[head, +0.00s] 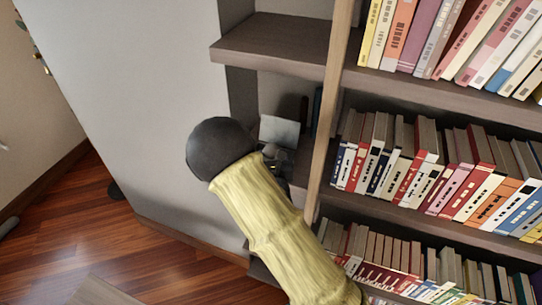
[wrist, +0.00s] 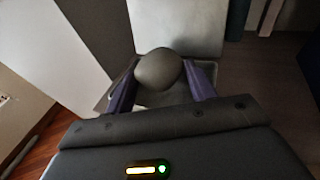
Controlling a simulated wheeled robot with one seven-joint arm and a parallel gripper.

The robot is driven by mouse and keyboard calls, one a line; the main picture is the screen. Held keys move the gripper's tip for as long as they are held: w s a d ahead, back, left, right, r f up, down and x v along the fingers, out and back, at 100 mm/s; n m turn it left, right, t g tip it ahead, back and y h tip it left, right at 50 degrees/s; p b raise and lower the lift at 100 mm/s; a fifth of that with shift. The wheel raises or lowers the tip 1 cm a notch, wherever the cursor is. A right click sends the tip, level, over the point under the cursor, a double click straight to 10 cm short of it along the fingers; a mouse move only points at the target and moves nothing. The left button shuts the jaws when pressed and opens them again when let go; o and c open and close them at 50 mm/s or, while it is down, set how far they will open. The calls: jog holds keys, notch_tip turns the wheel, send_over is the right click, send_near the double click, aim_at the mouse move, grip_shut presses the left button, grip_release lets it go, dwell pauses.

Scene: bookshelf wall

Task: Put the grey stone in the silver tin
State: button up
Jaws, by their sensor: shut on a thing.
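The grey stone (wrist: 159,70) is a smooth, rounded lump held between the two purple fingers of my gripper (wrist: 161,77) in the wrist view. My gripper is shut on it. The silver tin (wrist: 178,27) stands with its pale lid raised behind the stone, and its open body lies below the stone and fingers. The stone appears over the tin's opening; its exact height above the tin floor I cannot tell. In the head view, the raised lid of the tin (head: 279,132) shows on a shelf, and my arm hides most of the rest, including the stone.
Shelves full of books (head: 390,165) stand at right, behind a wooden upright (head: 328,120). A shelf board (head: 270,45) lies above the tin's compartment. Dark books (wrist: 237,18) stand behind the tin at right. A pale side panel (head: 140,90) is at left, with open wooden floor (head: 110,245) beside it.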

jog(key=shift+f, duration=0.3)
jog(key=o, duration=1.1)
jog(key=shift+r, duration=0.15)
jog(key=shift+r, duration=0.3)
jog(key=r+v, duration=0.1)
jog(key=v, duration=0.9)
jog(key=shift+a, duration=0.2)
jog(key=p, duration=0.4)
jog(key=shift+s+r, duration=0.1)
jog(key=shift+s, duration=0.15)
